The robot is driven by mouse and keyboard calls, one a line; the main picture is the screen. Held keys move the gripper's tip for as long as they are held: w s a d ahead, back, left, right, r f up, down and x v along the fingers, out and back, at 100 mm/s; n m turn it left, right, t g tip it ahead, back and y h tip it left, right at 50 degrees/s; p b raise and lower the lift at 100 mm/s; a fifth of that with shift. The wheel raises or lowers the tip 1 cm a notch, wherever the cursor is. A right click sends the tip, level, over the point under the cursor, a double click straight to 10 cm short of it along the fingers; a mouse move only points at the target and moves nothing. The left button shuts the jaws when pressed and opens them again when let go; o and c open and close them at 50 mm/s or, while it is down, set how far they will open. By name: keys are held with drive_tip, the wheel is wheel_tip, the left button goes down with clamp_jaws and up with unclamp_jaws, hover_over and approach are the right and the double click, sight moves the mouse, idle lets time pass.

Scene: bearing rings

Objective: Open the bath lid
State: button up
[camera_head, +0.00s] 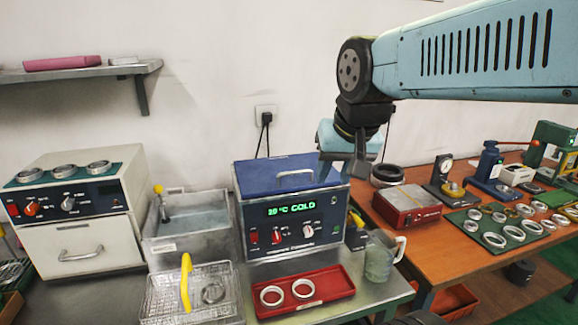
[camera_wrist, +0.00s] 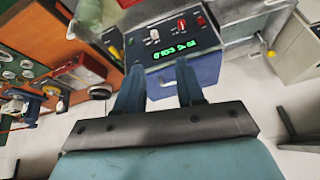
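The bath (camera_head: 290,226) is a grey box with a dark blue front panel and a green display that reads as cold. Its blue lid (camera_head: 262,172) lies shut on top, with a pale bar handle (camera_head: 295,176) across it. My gripper (camera_head: 345,178) is above the right side of the lid, to the right of the handle, pointing down. In the wrist view my gripper (camera_wrist: 158,82) shows two fingers well apart with nothing held between them. The lid (camera_wrist: 209,70) shows beyond the fingers there; the handle is not clear in that view.
A sink (camera_head: 188,222) stands left of the bath, with a wire basket (camera_head: 215,282) in front. A red tray (camera_head: 335,283) with rings lies before the bath. A glass jug (camera_head: 380,258) stands right of it. The wall behind has a socket and cable (camera_head: 265,118).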

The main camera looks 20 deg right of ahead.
drive_tip(key=w+r+m+g, duration=0.1)
drive_tip(key=w+r+m, duration=0.2)
drive_tip(key=w+m, duration=0.55)
drive_tip(key=m+g, duration=0.2)
drive_tip(key=m, duration=0.6)
approach(295, 173)
drive_tip(key=shift+n, duration=0.25)
drive_tip(key=f, duration=0.2)
drive_tip(key=w+f, duration=0.1)
drive_tip(key=f, duration=0.2)
drive_tip(key=w+f, duration=0.1)
drive_tip(key=f, duration=0.1)
drive_tip(key=shift+f, duration=0.25)
clamp_jaws()
